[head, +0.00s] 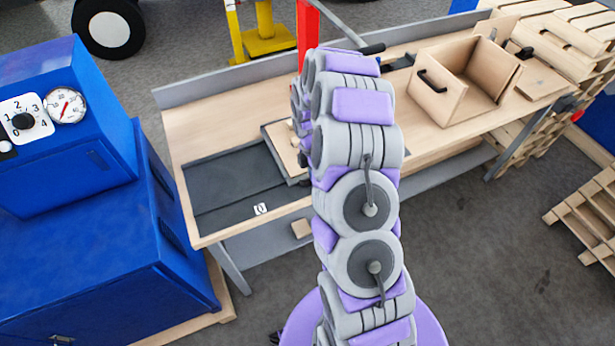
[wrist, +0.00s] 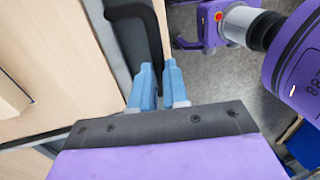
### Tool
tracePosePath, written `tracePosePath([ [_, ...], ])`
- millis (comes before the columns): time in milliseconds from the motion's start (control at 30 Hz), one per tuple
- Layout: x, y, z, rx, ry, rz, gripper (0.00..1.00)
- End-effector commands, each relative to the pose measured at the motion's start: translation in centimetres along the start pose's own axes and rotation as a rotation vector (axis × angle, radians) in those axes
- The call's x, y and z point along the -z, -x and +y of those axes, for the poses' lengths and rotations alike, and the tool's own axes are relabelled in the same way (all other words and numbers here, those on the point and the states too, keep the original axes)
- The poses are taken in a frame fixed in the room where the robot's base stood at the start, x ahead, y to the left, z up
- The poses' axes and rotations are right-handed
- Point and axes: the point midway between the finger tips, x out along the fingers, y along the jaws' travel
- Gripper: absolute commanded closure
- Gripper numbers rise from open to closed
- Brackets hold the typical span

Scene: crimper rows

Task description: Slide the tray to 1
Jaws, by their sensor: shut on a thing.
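The tray (head: 285,151) is a light wooden board in a dark grey recess (head: 232,185) in the bench top. My arm covers its right part in the head view. A white mark "0" (head: 261,209) is on the front strip left of the tray; no mark "1" is visible. In the wrist view the tray's wooden surface (wrist: 45,60) fills the left side, with a black handle (wrist: 147,25) beside it. My gripper (wrist: 159,75) has its blue fingers closed around the handle's lower end. The head view hides my gripper behind my arm.
The wooden bench (head: 420,150) runs to the right and carries an open wooden box (head: 440,100) with a black handle. A blue cabinet (head: 90,250) with a dial stands close on the left. Pallets (head: 590,215) lie at the right. Floor in front of the bench is open.

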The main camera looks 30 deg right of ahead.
Motion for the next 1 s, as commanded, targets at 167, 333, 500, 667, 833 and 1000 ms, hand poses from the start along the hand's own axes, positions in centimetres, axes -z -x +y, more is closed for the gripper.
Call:
tracePosePath([
  [167,-0.24,0.1,0.2,-0.007,-0.001,-0.001,1.0],
  [333,-0.23,0.12,0.22,-0.007,0.0,-0.002,1.0],
  [500,-0.21,0.11,0.17,-0.006,0.0,-0.002,0.73],
  [667,-0.19,0.09,0.05,-0.004,0.0,-0.001,0.6],
  [833,-0.18,0.08,0.02,-0.003,-0.001,-0.001,0.6],
  [1000,-0.17,0.88,0.08,-0.005,0.0,-0.001,0.6],
])
